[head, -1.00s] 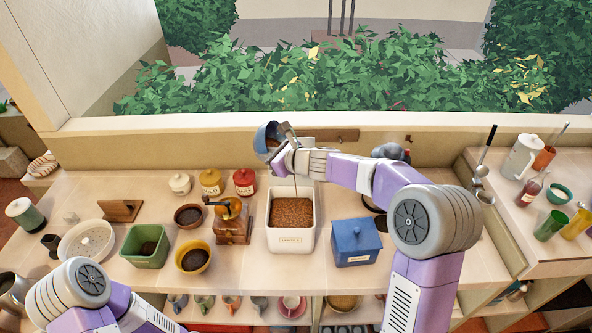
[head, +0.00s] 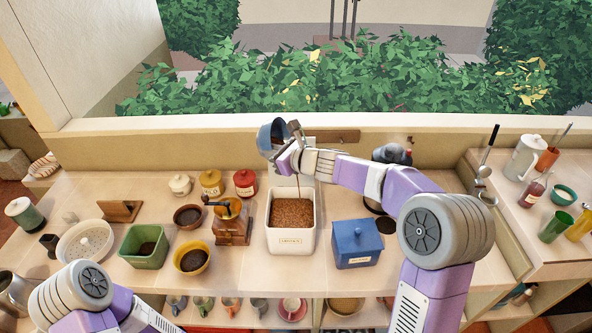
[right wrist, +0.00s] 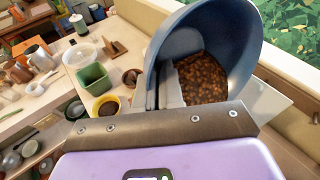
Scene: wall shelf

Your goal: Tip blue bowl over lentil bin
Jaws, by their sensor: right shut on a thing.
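The blue bowl (head: 268,133) is tilted on its side in the air above the back of the white lentil bin (head: 271,230). My right gripper (head: 290,150) is shut on its rim. In the right wrist view the bowl (right wrist: 235,35) shows brown lentils (right wrist: 205,85) lying inside against its lower wall. A thin brown stream falls from near the gripper toward the bin. The bin holds a bed of brown lentils (head: 292,212). Of my left arm only the links show at the lower left; its gripper is not in view.
A blue lidded box (head: 357,244) stands right of the bin and a wooden grinder (head: 232,229) left of it. A yellow bowl (head: 191,258) and a green tub (head: 144,247) stand farther left. Ladles (head: 484,165) hang at the right. A low wall is behind the bin.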

